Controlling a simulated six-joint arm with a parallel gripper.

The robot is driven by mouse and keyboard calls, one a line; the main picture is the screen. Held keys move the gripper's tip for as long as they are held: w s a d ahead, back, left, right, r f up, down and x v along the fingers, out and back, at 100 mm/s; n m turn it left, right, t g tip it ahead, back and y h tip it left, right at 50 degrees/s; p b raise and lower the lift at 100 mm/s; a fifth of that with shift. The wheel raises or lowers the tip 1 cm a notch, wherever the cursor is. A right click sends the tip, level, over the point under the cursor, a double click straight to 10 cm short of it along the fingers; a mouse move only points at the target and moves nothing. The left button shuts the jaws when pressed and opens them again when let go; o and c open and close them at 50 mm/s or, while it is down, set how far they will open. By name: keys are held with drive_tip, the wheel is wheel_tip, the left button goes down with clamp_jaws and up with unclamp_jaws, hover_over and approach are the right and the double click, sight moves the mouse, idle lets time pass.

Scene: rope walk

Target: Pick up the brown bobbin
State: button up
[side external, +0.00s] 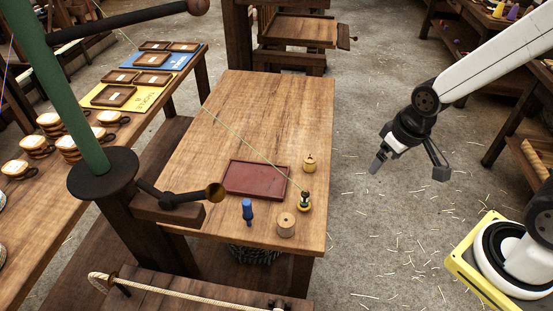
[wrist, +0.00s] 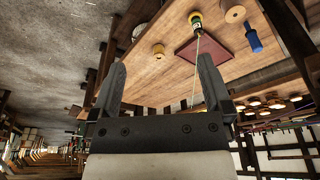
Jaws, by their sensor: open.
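A light brown wooden bobbin (side external: 286,225), the brownest one I see, stands near the front right of the wooden table (side external: 235,110). It also shows at the top of the wrist view (wrist: 235,14). A yellow-tan bobbin (side external: 309,164) stands farther back by the right edge. My gripper (side external: 409,167) is open and empty, in the air right of the table, apart from all bobbins.
A dark red tray (side external: 257,192) lies on the table. A pale cord (side external: 247,142) crosses above it to the yellow and black bobbin. A green post (side external: 72,90) with dark wooden arms stands at the left. The table's back half is clear.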

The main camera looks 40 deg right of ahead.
drive_tip(key=s+a+f+m+g+y, duration=0.2)
drive_tip(key=a+f+m+g+y, duration=0.25)
drive_tip(key=f+m, duration=0.2)
drive_tip(key=m+t+y, duration=0.7)
drive_tip(key=m+t, duration=0.1)
drive_tip(key=m, duration=0.9)
approach(286, 222)
drive_tip(key=f, duration=0.1)
drive_tip(key=a+f, duration=0.2)
drive_tip(key=shift+w, duration=0.25)
drive_tip(key=shift+w+d+f+m+t, duration=0.2)
drive_tip(key=shift+d+f+m+t, duration=0.1)
drive_tip(key=shift+m+t, duration=0.3)
drive_tip(key=shift+x, duration=1.35)
drive_tip(key=shift+a, duration=0.1)
